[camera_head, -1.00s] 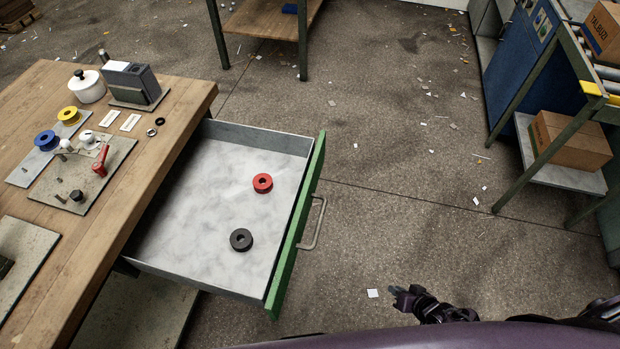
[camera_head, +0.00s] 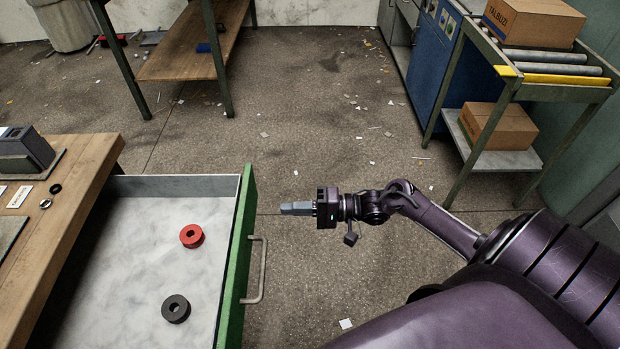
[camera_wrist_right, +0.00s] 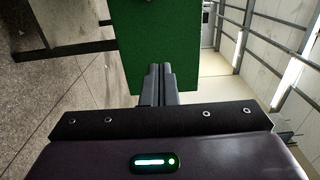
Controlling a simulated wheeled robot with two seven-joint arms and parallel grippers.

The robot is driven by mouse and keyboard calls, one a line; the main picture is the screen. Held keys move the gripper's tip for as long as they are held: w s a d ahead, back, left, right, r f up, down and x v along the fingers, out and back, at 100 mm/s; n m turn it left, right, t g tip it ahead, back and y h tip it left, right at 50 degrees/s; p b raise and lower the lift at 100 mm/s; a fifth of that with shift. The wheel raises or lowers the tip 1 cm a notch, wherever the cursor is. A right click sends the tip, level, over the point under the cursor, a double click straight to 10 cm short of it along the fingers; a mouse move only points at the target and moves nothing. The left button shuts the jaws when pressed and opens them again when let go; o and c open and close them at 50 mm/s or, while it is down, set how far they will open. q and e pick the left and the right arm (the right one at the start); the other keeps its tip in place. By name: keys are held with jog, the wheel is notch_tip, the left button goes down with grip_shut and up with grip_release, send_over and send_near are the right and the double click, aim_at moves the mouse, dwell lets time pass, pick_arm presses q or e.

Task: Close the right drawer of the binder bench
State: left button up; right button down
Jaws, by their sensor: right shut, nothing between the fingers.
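The drawer (camera_head: 160,240) of the wooden bench (camera_head: 75,190) stands pulled out in the head view. Its green front (camera_head: 236,262) faces right and carries a grey bar handle (camera_head: 262,270). A red ring (camera_head: 191,236) and a black ring (camera_head: 176,308) lie inside it. My right gripper (camera_head: 284,208) is shut and empty, to the right of the green front, pointing at it with a gap in the picture. In the right wrist view the shut fingers (camera_wrist_right: 158,80) point toward the green panel (camera_wrist_right: 160,45). My left gripper is out of view.
A roller stand (camera_head: 555,72) with cardboard boxes is at the back right, beside a blue cabinet (camera_head: 436,60). Another wooden table (camera_head: 180,55) stands at the back. The floor (camera_head: 310,130) between them is open, with small scraps.

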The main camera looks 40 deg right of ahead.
aim_at(251, 209)
jog(key=x, duration=0.6)
jog(key=shift+w+a, duration=0.25)
jog(key=shift+a, duration=0.05)
